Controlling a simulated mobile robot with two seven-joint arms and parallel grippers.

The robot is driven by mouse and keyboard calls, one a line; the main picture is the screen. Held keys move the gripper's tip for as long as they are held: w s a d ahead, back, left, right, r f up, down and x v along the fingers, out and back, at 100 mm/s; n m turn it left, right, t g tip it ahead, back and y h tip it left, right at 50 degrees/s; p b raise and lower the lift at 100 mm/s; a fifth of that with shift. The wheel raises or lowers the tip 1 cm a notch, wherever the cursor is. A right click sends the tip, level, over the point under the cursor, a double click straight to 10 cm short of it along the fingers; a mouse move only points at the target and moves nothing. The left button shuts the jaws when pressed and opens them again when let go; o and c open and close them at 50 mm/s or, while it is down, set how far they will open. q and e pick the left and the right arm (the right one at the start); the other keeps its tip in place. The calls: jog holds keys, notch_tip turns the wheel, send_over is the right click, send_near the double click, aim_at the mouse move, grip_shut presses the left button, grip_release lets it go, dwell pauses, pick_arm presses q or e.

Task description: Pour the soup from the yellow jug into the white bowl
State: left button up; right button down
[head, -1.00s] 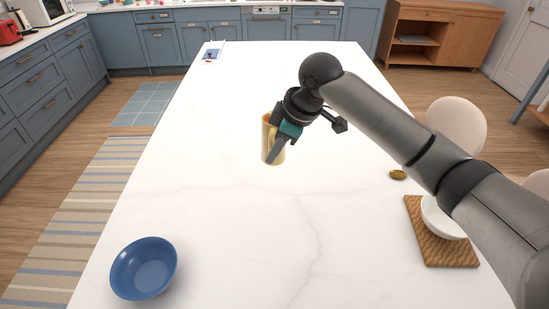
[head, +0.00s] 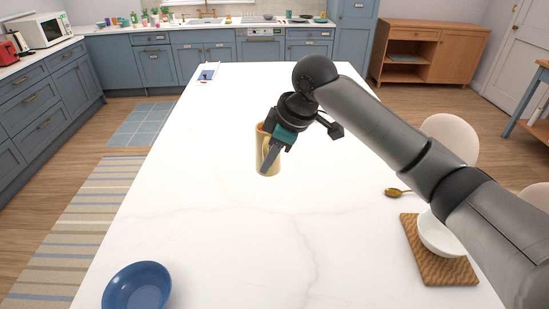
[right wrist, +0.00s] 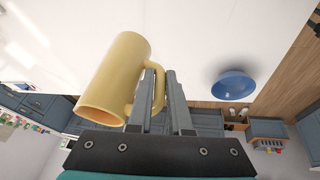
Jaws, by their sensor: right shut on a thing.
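The yellow jug (head: 262,140) is upright over the middle of the white table, with an orange tone at its rim. I cannot tell whether its base touches the table. My right gripper (head: 269,160) is shut on the jug's handle; in the right wrist view the jug (right wrist: 115,72) shows beside the fingers (right wrist: 178,85), its handle between them. The soup inside cannot be made out. The white bowl (head: 437,236) stands on a wooden board at the right, partly hidden by my right arm. My left gripper is out of view.
A blue bowl (head: 137,288) stands at the table's front left. A chair (head: 450,138) stands beyond the right edge. The table's middle is clear.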

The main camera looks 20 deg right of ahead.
jog(key=s+f+m+h+b, duration=0.4)
jog(key=s+f+m+b, duration=0.5)
jog(key=m+b, duration=0.2)
jog(key=shift+s+d+m+t+h+b, duration=0.15)
jog(key=shift+d+m+t+h+b, duration=0.2)
jog(key=shift+m, duration=0.25)
